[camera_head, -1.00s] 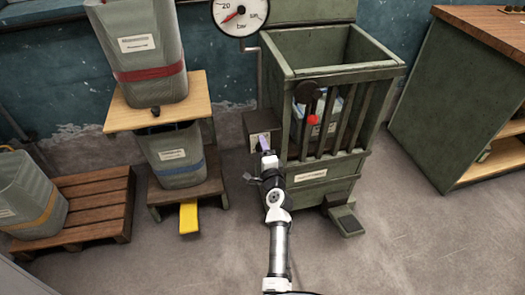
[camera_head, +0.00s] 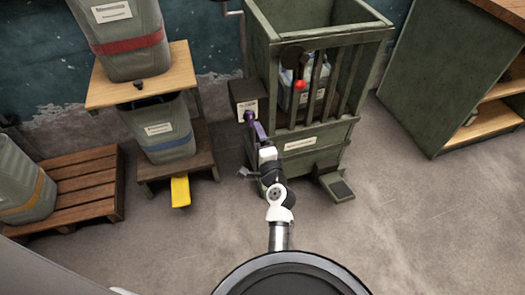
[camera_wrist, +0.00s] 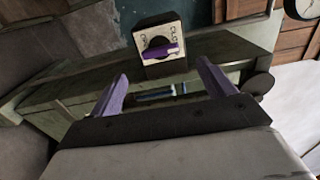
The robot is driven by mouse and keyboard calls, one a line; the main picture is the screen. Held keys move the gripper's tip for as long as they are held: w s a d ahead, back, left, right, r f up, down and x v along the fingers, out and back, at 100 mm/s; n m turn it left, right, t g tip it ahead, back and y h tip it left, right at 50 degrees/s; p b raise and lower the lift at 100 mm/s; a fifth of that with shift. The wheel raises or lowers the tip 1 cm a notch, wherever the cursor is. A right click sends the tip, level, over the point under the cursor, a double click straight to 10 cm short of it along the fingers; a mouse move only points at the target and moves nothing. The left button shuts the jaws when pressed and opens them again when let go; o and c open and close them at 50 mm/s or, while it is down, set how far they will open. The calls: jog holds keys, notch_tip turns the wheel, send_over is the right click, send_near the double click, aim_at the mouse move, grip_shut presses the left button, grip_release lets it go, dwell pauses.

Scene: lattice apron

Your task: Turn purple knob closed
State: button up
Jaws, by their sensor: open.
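The purple knob (camera_wrist: 161,52) is a flat bar on a dark round base, on the pale face of a small dark box (camera_wrist: 164,66). Lettering stands on both sides; the right side seems to begin "CLO". The bar lies roughly level across the face in the wrist view. My gripper (camera_wrist: 162,72) is open, its two purple fingers spread wide, with the knob ahead between them and nothing held. In the head view my gripper (camera_head: 257,133) is just below and in front of the box (camera_head: 243,93). Contact with the knob cannot be told there.
The box sits beside a green slatted bin (camera_head: 305,110) with a red-tipped lever (camera_head: 299,84) and a foot pedal (camera_head: 338,187). Grey containers stand on a wooden stand (camera_head: 190,158) and pallet (camera_head: 95,190) at left. A green cabinet (camera_head: 440,95) stands right.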

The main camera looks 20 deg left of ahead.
jog(key=shift+b+v, duration=0.35)
jog(key=shift+v, duration=1.85)
